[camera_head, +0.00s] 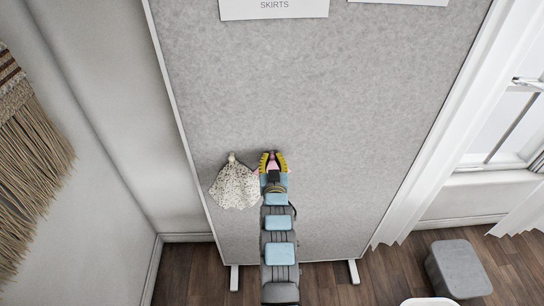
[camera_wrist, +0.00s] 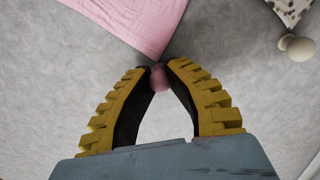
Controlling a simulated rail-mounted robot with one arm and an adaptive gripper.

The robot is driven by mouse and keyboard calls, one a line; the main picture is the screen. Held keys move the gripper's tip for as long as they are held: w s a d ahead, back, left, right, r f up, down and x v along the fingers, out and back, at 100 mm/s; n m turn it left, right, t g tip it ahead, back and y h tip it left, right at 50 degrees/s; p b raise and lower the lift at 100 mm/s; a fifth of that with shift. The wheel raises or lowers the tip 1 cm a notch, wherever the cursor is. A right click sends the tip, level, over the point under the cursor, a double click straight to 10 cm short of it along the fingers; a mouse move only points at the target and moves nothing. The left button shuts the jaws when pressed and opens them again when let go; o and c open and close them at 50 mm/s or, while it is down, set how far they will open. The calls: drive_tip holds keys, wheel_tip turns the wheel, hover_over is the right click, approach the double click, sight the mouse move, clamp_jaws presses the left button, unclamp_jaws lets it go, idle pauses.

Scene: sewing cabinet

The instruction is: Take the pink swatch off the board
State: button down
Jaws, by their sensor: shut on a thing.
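The pink swatch (camera_wrist: 135,22) shows at the top of the wrist view, flat near the grey felt board (camera_wrist: 50,100), with one corner close to my fingertips. A small round pink pin head (camera_wrist: 184,73) sits between my fingertips at that corner. My gripper (camera_wrist: 163,68) is shut on the pin head. In the head view my gripper (camera_head: 271,156) is at the board's lower middle and hides most of the swatch. I cannot tell whether the pin is still in the board.
A speckled cream cloth (camera_head: 234,189) hangs close on the left of my gripper, from a pale round knob (camera_wrist: 297,47). Paper labels, one reading SKIRTS (camera_head: 274,8), are high on the board. A grey stool (camera_head: 458,268) stands at lower right.

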sight(272, 159)
drive_tip(key=shift+s+p, duration=0.3)
drive_tip(key=shift+s, duration=0.2)
drive_tip(key=shift+s+d+p, duration=0.1)
drive_tip(key=shift+s+p, duration=0.35)
drive_tip(key=shift+s, duration=0.6)
drive_tip(key=shift+s+r+p, duration=0.1)
drive_tip(key=shift+s+p, duration=0.45)
drive_tip(key=shift+s, duration=0.65)
drive_tip(key=s+p, duration=0.2)
drive_tip(key=s, duration=0.5)
drive_tip(key=shift+s+d, duration=0.25)
drive_tip(key=shift+s, duration=0.05)
